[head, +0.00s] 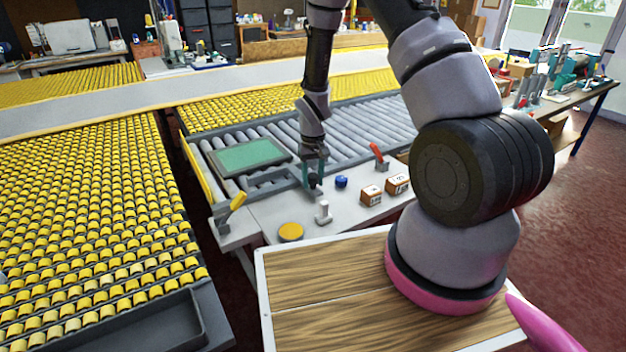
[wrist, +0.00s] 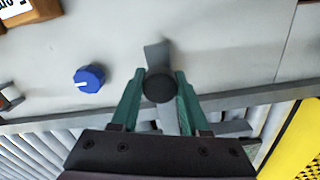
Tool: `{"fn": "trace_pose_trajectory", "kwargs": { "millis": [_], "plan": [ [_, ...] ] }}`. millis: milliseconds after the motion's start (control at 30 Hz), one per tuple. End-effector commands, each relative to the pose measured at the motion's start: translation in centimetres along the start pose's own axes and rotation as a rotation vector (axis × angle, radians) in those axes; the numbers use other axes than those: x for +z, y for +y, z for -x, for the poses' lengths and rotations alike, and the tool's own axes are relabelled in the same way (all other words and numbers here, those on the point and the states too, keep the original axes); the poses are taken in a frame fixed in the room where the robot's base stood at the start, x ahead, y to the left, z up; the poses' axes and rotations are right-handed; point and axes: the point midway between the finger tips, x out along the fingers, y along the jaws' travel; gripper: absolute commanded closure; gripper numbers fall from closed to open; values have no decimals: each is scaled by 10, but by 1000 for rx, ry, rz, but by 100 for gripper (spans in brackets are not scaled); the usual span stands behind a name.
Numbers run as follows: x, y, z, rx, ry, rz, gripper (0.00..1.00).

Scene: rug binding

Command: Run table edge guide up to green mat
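The green mat (head: 246,155) lies flat on the grey rollers, left of my gripper in the head view. The table edge guide (head: 268,178) is a grey bar at the rear edge of the light grey worktop, with a dark round knob (wrist: 158,89) on it. In the head view the guide ends just short of the mat's near side. My gripper (wrist: 161,80) points down at the guide, its two teal fingers on either side of the knob and seeming to touch it. In the head view my gripper (head: 314,178) partly hides the knob.
On the worktop (head: 265,213) stand a blue dial (head: 341,182), a white post (head: 323,212), a yellow disc (head: 290,232), labelled wooden blocks (head: 372,194) and a red lever (head: 377,153). A yellow-handled lever (head: 235,203) is at the left corner. Grey rollers (head: 340,125) lie behind.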

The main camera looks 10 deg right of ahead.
Motion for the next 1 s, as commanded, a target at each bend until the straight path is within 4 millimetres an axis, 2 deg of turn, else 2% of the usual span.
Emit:
{"fn": "trace_pose_trajectory", "kwargs": {
  "millis": [67, 1000],
  "plan": [
    [0, 0, 0, 0, 0, 0, 100],
    [0, 0, 1, 0, 0, 0, 100]
  ]
}}
